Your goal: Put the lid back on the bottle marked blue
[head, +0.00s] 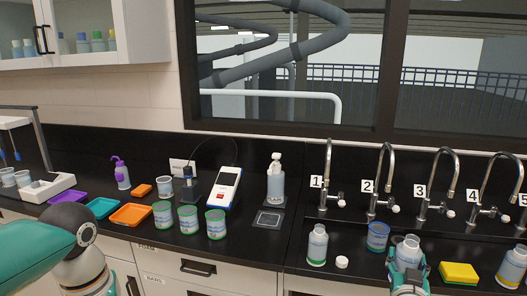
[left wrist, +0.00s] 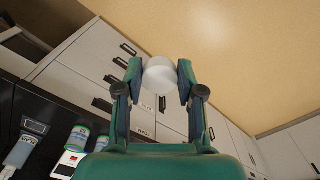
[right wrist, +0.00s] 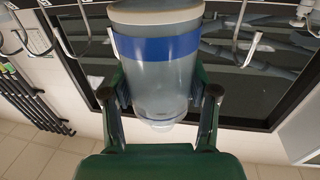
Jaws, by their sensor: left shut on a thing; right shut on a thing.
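My right gripper (head: 408,272) is shut on a translucent bottle (head: 408,250) at the sink counter, in front of taps 2 and 3. In the right wrist view the same bottle (right wrist: 158,75) shows a wide blue band (right wrist: 158,48), so it is the one marked blue. No white lid shows on its narrow end there. My left gripper (left wrist: 158,80) is shut on a round white lid (left wrist: 160,72), held clear of any surface with drawers behind it. In the head view only my left arm shows; its gripper is out of frame.
A green-banded bottle (head: 317,244) and a loose white lid (head: 342,262) stand left of the held bottle. A blue-rimmed jar (head: 377,238) stands behind it. A yellow sponge (head: 458,272) and another bottle (head: 512,266) are right. Green-rimmed jars (head: 188,220) stand on the left counter.

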